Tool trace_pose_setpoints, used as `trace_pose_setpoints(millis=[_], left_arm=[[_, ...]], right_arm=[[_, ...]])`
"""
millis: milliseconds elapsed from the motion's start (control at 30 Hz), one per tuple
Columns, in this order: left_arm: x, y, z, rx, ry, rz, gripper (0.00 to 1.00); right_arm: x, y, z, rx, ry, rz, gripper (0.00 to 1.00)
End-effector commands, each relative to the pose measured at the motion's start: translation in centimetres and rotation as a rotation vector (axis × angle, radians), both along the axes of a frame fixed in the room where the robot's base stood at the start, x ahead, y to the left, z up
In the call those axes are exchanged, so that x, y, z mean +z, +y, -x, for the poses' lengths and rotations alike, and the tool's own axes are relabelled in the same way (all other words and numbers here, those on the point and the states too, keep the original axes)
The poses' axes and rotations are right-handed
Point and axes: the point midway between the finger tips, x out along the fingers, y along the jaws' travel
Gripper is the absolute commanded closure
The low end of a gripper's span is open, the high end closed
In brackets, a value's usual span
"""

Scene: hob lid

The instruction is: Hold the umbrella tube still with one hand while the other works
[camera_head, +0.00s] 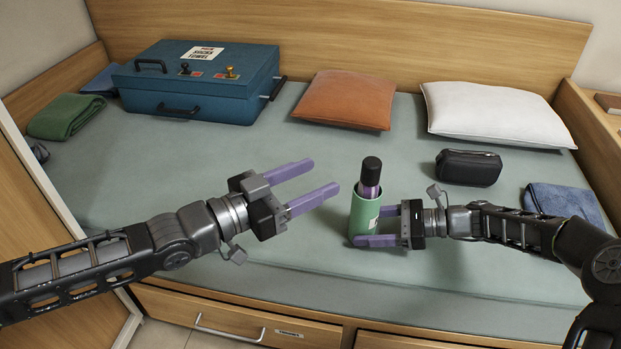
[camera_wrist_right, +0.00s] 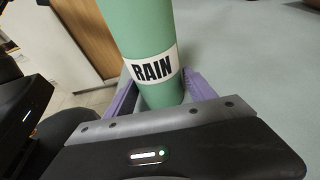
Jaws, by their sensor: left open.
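The umbrella tube (camera_head: 364,215) is a green cylinder standing near the front of the bed. A purple umbrella with a black handle (camera_head: 371,172) sticks out of its top. In the right wrist view the tube (camera_wrist_right: 157,92) carries a white "RAIN" label. My right gripper (camera_head: 376,225) has a finger on each side of the tube, low down, and looks shut on it. My left gripper (camera_head: 328,177) is open and empty, left of the tube, its fingers pointing toward it with a gap between. The tube's lower end is partly hidden by the right finger.
A blue case (camera_head: 200,85) stands at the back left, beside a green folded cloth (camera_head: 66,116). An orange cushion (camera_head: 345,99), a white pillow (camera_head: 494,112), a black pouch (camera_head: 468,167) and a blue cloth (camera_head: 563,203) lie around. The middle of the bed is clear.

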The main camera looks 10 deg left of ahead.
Motion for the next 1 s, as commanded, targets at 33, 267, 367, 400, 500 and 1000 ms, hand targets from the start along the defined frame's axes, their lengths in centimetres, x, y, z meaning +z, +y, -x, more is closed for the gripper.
trace_pose_setpoints(millis=[33,267,367,400,500,1000], left_arm=[[0.0,0.0,0.0,0.000,0.000,0.000,0.42],[0.0,0.0,0.0,0.000,0.000,0.000,0.42],[0.0,0.0,0.0,0.000,0.000,0.000,0.42],[0.0,0.0,0.0,0.000,0.000,0.000,0.42],[0.0,0.0,0.0,0.000,0.000,0.000,0.42],[0.0,0.0,0.0,0.000,0.000,0.000,0.42]], right_arm=[[0.0,0.0,0.0,0.000,0.000,0.000,0.31],[0.0,0.0,0.0,0.000,0.000,0.001,0.21],[0.0,0.0,0.0,0.000,0.000,0.001,0.21],[0.0,0.0,0.0,0.000,0.000,0.001,0.21],[0.0,-0.4,0.0,-0.001,0.000,0.001,0.21],[2.5,-8.4,-0.1,-0.003,0.000,0.002,0.21]])
